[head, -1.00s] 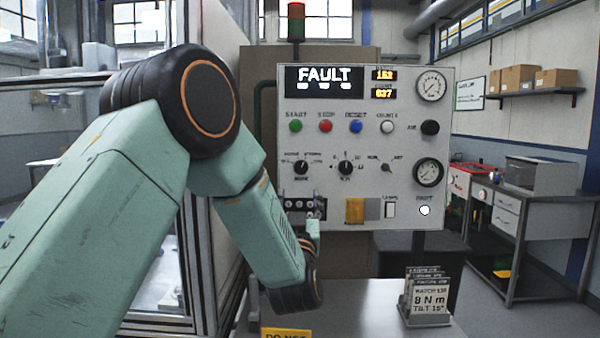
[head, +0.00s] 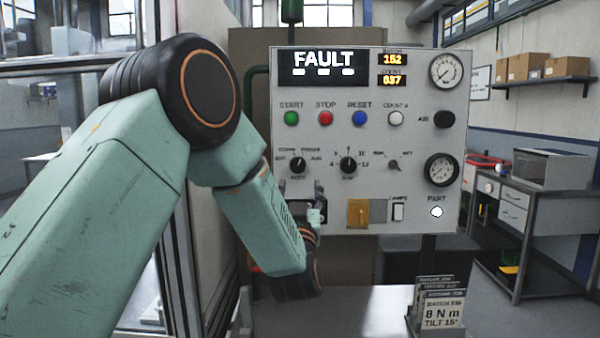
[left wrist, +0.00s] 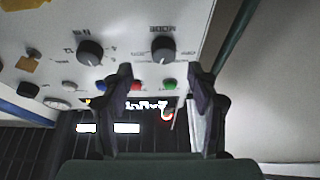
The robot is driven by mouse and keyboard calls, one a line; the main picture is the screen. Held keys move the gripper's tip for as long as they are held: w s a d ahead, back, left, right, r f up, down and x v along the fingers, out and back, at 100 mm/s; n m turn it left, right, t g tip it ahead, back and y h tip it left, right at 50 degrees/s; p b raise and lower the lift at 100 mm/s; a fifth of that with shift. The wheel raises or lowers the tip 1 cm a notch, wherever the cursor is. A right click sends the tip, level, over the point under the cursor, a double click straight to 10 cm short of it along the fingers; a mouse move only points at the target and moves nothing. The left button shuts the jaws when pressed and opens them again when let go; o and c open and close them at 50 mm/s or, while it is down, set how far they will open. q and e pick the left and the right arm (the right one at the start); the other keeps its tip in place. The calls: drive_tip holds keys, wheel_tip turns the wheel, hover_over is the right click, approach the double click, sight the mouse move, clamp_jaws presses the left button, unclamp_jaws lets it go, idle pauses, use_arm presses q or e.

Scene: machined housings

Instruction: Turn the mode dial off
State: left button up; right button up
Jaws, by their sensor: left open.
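The mode dial (head: 297,165) is a round black knob on the grey control panel (head: 375,222), at the left of the dial row. Its setting is too small to read surely. In the left wrist view the panel is upside down, and the mode dial (left wrist: 163,47) shows beyond the fingers, between their lines. My left gripper (head: 301,192) is just below the dial in the head view, partly hidden by my arm. In the left wrist view my left gripper (left wrist: 160,88) is open, with nothing between its fingers. It appears apart from the dial. My right gripper is not in view.
A second black dial (head: 348,165) sits right of the mode dial. Green (head: 291,118), red (head: 325,118) and blue (head: 360,118) buttons are above. The display (head: 323,67) reads FAULT. A card holder (head: 440,310) stands on the bench (head: 340,318) below the panel.

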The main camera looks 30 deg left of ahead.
sight(298, 169)
use_arm(q)
drive_tip(key=w+a+r, duration=0.2)
drive_tip(key=shift+a+p, duration=0.3)
drive_tip(key=shift+p, duration=0.05)
drive_tip(key=shift+w+a+r, duration=0.1)
drive_tip(key=shift+w+a, duration=0.05)
drive_tip(key=shift+w, duration=0.4)
drive_tip(key=shift+w+a+r, duration=0.1)
drive_tip(key=shift+w+a, duration=0.05)
drive_tip(key=shift+w, duration=0.35)
drive_tip(key=shift+w+r, duration=0.1)
drive_tip(key=shift+w, duration=0.4)
drive_tip(key=shift+s+a+r, duration=0.2)
drive_tip(key=shift+s+a, duration=0.05)
drive_tip(key=shift+s, duration=0.1)
drive_tip(key=shift+w+d+f, duration=0.15)
drive_tip(key=shift+w+f, duration=0.05)
drive_tip(key=shift+w, duration=0.15)
drive_tip(key=c, duration=0.6)
drive_tip(key=shift+s, duration=0.15)
drive_tip(key=c, duration=0.3)
drive_tip(key=shift+c, duration=1.4)
drive_tip(key=shift+r, duration=0.1)
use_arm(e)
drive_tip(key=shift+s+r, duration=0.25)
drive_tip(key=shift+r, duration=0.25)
use_arm(q)
drive_tip(key=shift+n, duration=0.3)
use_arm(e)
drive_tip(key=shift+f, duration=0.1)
